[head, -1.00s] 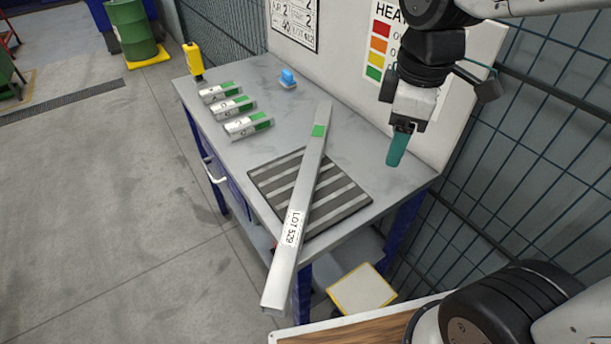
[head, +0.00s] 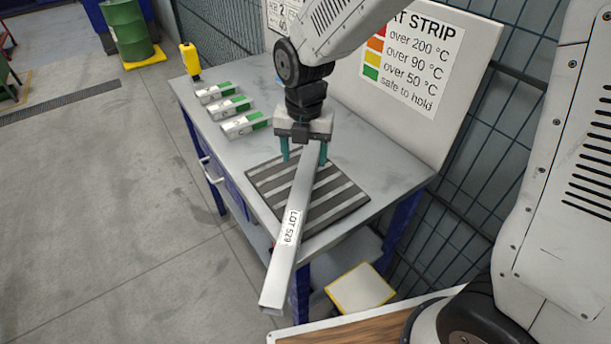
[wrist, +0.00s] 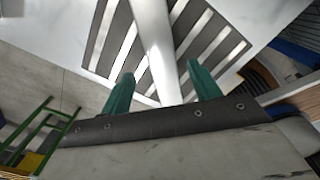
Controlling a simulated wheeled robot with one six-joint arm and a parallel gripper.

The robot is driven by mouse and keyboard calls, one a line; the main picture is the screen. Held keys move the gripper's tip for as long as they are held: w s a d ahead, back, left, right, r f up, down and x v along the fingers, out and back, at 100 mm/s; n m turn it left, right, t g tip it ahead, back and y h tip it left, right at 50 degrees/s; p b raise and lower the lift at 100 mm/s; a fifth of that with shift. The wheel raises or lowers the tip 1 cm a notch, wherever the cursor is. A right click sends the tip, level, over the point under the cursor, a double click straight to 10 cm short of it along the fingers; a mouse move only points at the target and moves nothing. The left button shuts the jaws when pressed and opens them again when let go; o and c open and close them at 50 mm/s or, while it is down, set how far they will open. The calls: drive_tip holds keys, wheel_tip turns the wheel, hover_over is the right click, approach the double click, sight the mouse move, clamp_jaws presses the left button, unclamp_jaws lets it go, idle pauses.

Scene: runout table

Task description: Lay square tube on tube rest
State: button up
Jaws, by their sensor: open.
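The long grey square tube (head: 290,225) lies slantwise across a dark pad with light stripes (head: 338,198). Its near end, past the label LOT 529, sticks out beyond the table's front edge. My gripper (head: 304,161) is open over the tube's farther part, one teal finger on each side. In the wrist view the tube (wrist: 153,45) runs between the open fingers (wrist: 160,72), above the striped pad (wrist: 207,38). The tube's far end and green patch are hidden behind my gripper. I cannot tell whether the pad is the tube rest.
Several short tubes with green ends (head: 231,107) lie at the table's left. A yellow bottle-like object (head: 191,60) stands at the far left corner. A heat strip chart (head: 412,65) is on the back panel, where green means safe to hold. A yellow-edged step (head: 360,288) stands below.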

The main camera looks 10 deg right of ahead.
sight(305, 170)
drive_tip(key=f, duration=0.5)
drive_tip(key=shift+s+f, duration=0.25)
drive_tip(key=shift+f, duration=0.05)
drive_tip(key=shift+d, duration=0.1)
clamp_jaws()
